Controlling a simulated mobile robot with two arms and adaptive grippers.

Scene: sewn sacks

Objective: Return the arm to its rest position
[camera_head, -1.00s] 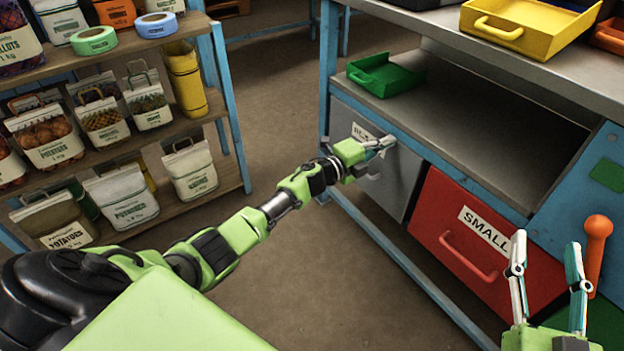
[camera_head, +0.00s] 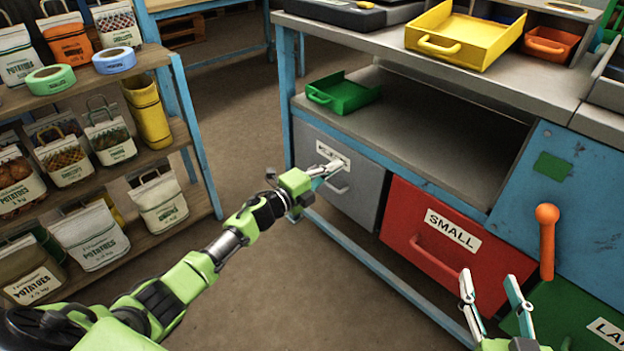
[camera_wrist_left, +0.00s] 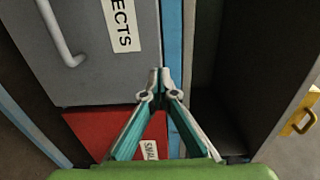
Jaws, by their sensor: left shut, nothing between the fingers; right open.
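My left arm reaches in from the lower left in the head view. Its gripper (camera_head: 326,172) is shut and empty in front of the grey drawer (camera_head: 358,205), close to its label and handle. I cannot tell whether it touches the drawer. In the left wrist view the shut fingertips (camera_wrist_left: 158,78) show in front of the bench, beside the grey drawer (camera_wrist_left: 92,75) and its handle. The red drawer (camera_wrist_left: 95,130) shows behind the fingers. My right gripper (camera_head: 490,278) is open and empty at the lower right, in front of the red drawer marked SMALL (camera_head: 425,228).
The bench carries a green tray (camera_head: 343,93) on its shelf and a yellow tray (camera_head: 470,38) on top. An orange knob lever (camera_head: 547,240) stands at the right, near a green drawer (camera_head: 585,315). A shelf with sacks (camera_head: 92,238) stands left. Floor between is clear.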

